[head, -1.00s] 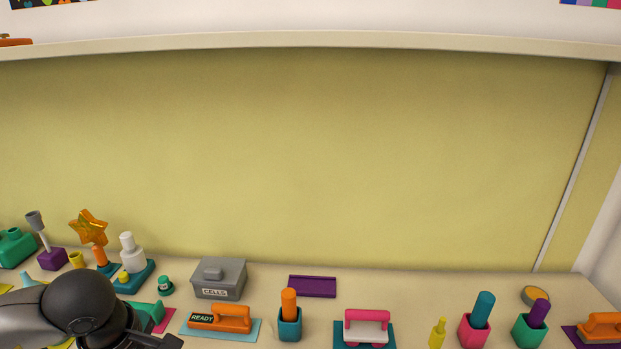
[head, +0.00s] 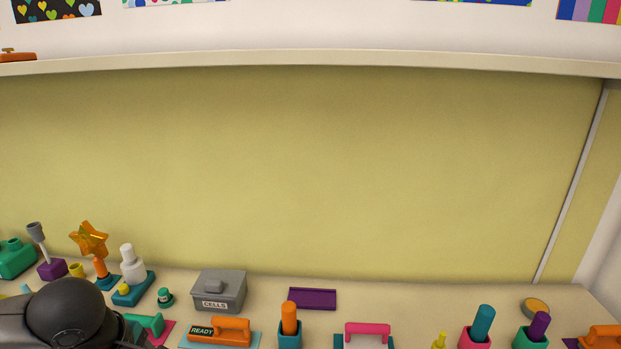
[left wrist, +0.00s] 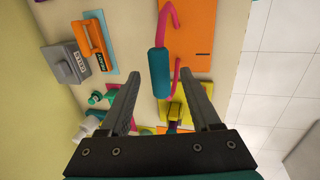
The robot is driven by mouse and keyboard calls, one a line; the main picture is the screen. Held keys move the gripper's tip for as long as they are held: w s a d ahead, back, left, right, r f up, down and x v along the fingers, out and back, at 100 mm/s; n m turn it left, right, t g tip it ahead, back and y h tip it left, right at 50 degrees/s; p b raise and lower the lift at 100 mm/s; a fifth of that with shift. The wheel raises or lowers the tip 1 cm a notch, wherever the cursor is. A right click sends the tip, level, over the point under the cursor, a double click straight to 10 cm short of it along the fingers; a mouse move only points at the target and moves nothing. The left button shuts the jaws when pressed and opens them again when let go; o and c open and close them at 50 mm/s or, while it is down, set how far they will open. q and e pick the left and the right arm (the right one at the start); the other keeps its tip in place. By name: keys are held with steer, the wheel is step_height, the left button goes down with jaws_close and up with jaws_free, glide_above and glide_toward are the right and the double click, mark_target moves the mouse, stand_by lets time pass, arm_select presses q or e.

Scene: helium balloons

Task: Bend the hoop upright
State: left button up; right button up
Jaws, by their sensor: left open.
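In the left wrist view a pink bent rod with a teal sleeve (left wrist: 159,72) lies in front of my left gripper (left wrist: 163,84). It may be the hoop, but I cannot tell for sure. Its hooked pink end reaches up beside an orange board (left wrist: 188,28), and a thinner pink piece runs beside the sleeve. My left gripper is open, and the sleeve shows between its fingertips with no visible grip on it. In the head view my left arm covers the bottom left corner and its fingers are mostly hidden. My right gripper is in neither current view.
A grey CELLS box (head: 219,289), an orange-handled READY block (head: 220,331), a purple tray (head: 312,299) and several colored holders stand along the counter. A star on a stand (head: 90,240) is at left. A shelf edge (head: 310,70) runs above the yellow back wall.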

arm_select(q)
steer(key=p+v, duration=0.6)
steer(key=v, duration=0.7)
stand_by(0.7)
stand_by(0.5)
steer(key=shift+f, duration=0.1)
